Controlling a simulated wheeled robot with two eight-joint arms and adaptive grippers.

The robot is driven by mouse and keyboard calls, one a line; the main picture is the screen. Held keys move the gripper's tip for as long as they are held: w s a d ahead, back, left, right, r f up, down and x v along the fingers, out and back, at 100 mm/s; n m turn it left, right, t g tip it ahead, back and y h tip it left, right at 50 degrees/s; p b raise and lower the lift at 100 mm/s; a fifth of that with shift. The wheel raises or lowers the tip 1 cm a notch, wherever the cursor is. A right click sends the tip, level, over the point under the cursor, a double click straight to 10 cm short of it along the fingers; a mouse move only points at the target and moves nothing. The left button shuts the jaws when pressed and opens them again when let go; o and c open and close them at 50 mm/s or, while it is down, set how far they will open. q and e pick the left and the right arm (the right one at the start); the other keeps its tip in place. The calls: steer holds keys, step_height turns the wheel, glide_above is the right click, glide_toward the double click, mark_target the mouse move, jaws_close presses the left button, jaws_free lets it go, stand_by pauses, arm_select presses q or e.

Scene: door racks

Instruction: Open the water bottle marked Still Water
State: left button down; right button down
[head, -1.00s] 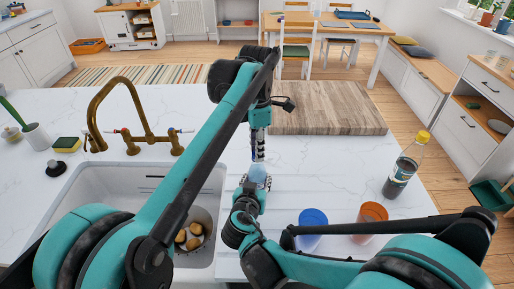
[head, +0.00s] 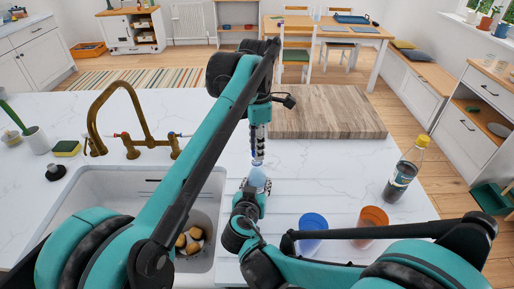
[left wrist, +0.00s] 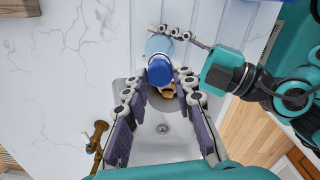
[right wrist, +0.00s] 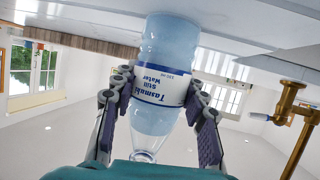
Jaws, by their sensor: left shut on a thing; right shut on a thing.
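The water bottle (right wrist: 160,75) is pale blue and clear, with a white and blue label reading "Still Water". It stands roughly upright over the counter beside the sink and shows small in the head view (head: 257,178). My right gripper (right wrist: 160,88) is shut around its body at the label. Its clear neck shows no cap in the right wrist view, though my wrist partly covers that end. My left gripper (head: 257,160) points down just above the bottle. In the left wrist view it is shut on the round blue cap (left wrist: 159,76), with the bottle behind it.
The sink (head: 110,180) lies to the left, with a brass tap (head: 130,140) behind. A blue cup (head: 313,222), an orange cup (head: 373,216) and a yellow-capped dark bottle (head: 402,175) stand right. A wooden board (head: 325,108) lies behind; the counter between is clear.

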arm_select(q)
steer(key=shift+r, duration=2.05)
arm_select(e)
steer(key=c, duration=0.8)
jaws_free()
steer(key=shift+o, duration=0.2)
steer(key=shift+s, duration=0.1)
steer(key=v, duration=1.2)
